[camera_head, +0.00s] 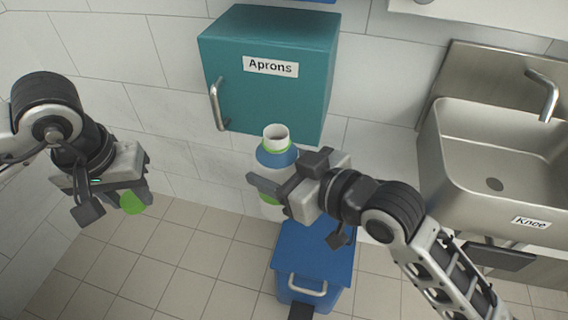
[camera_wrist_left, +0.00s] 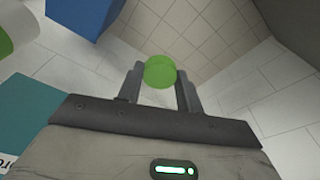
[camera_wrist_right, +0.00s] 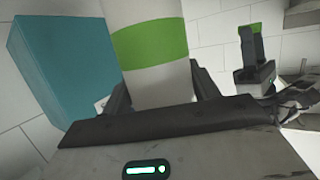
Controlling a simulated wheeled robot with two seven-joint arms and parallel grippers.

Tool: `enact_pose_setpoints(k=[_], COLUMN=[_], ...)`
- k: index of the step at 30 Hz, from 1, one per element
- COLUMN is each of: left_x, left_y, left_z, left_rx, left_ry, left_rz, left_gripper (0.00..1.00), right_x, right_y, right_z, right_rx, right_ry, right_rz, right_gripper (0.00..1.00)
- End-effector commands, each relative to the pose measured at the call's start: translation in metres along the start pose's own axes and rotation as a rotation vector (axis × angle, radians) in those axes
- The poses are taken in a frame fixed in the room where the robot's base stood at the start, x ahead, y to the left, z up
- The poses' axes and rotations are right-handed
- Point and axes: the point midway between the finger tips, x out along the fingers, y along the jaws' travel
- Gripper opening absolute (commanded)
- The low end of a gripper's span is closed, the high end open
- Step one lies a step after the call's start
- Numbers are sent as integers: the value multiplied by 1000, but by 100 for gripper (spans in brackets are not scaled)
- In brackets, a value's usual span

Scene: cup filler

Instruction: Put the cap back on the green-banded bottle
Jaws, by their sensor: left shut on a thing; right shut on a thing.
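The green-banded bottle (camera_head: 277,155) is white with a blue shoulder, a green neck ring and an open white mouth. It stands upright in my right gripper (camera_head: 266,190), which is shut on its body. In the right wrist view the bottle (camera_wrist_right: 150,45) shows its wide green band between the fingers. My left gripper (camera_head: 112,204) is shut on the round green cap (camera_head: 132,202), off to the left of the bottle and lower than its mouth. The left wrist view shows the cap (camera_wrist_left: 160,72) between the fingertips of the left gripper (camera_wrist_left: 160,85).
A teal cabinet labelled Aprons (camera_head: 268,40) hangs on the tiled wall behind the bottle. A blue bin (camera_head: 318,262) stands on the floor below. A steel sink (camera_head: 500,140) is at the right. The space between my two grippers is clear.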

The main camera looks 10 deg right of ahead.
Motion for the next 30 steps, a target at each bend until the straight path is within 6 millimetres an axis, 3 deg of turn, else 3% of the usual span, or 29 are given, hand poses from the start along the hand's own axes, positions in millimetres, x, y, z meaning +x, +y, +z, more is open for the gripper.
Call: enact_pose_setpoints(k=[5,8,18,24,30], left_x=[-2,-10,-77,-124,-159], left_y=[4,18,118,178,219], left_z=[-3,-11,-47,-48,-39], left_rx=[7,30,218,344,432], left_ry=[2,4,8,6,3], left_rz=[2,6,30,48,61], left_gripper=[15,15,15,15,15], right_x=[0,0,0,0,0], right_y=[0,0,0,0,0], right_z=[0,0,0,0,0], right_rx=[1,1,1,1,1], right_ry=[1,1,1,1,1], right_rz=[1,1,2,2,2], right_gripper=[21,21,21,21,21])
